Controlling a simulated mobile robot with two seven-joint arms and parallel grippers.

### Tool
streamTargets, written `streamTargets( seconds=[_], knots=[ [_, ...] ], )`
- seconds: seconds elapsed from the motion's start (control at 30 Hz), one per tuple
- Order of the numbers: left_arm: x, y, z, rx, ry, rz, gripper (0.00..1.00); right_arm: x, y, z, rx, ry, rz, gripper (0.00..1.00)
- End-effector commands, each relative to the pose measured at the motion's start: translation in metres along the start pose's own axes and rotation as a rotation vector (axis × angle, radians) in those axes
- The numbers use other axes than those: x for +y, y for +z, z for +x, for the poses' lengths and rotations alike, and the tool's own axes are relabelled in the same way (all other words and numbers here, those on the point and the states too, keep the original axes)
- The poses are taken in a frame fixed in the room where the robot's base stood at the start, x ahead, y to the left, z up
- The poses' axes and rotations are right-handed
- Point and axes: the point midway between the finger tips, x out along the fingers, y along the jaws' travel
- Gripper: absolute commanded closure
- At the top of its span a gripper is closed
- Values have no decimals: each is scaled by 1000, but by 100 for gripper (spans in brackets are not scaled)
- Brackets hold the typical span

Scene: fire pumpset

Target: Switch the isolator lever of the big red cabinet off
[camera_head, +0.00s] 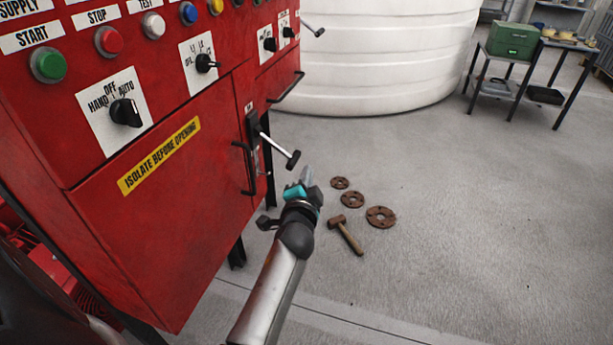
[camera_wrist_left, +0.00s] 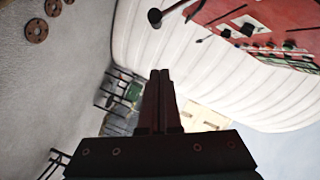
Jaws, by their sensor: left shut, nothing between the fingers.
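The big red cabinet (camera_head: 150,200) fills the left of the head view; part of a red cabinet front (camera_wrist_left: 270,20) shows at the upper right of the left wrist view. Its isolator lever (camera_head: 276,147) is a metal rod with a dark end grip, sticking out from a black plate and sloping down to the right. My left gripper (camera_head: 305,176) is just below and right of the lever's end, apparently apart from it. In the left wrist view its fingers (camera_wrist_left: 160,75) are together and empty. A dark-knobbed rod (camera_wrist_left: 156,16) shows above them. My right gripper is not seen.
A black door handle (camera_head: 244,168) is left of the lever. Another lever (camera_head: 313,30) sticks out farther back. A white ribbed tank (camera_head: 370,60) stands behind. A hammer (camera_head: 346,236) and rusty flanges (camera_head: 380,217) lie on the floor.

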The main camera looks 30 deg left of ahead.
Motion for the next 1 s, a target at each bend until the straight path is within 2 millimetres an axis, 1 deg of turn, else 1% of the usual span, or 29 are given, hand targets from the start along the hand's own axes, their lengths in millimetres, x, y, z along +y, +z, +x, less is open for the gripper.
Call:
streamTargets(
  seconds=[0.03, 0.1, 0.23, 0.87, 0.97, 1.0],
  knots=[
    [0, -1, -7, 0, 2, -1, 100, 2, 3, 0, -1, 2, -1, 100],
    [0, 0, -14, 0, 2, 0, 100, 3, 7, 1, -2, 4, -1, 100],
    [0, 0, -22, 0, 1, 0, 100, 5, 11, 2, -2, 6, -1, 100],
    [1, 0, -24, 1, 2, 0, 100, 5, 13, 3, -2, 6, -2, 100],
    [15, 3, -25, 0, 36, -10, 100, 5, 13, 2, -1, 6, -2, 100],
    [28, 6, -26, -1, 66, -20, 100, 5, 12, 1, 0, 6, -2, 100]
  ],
)
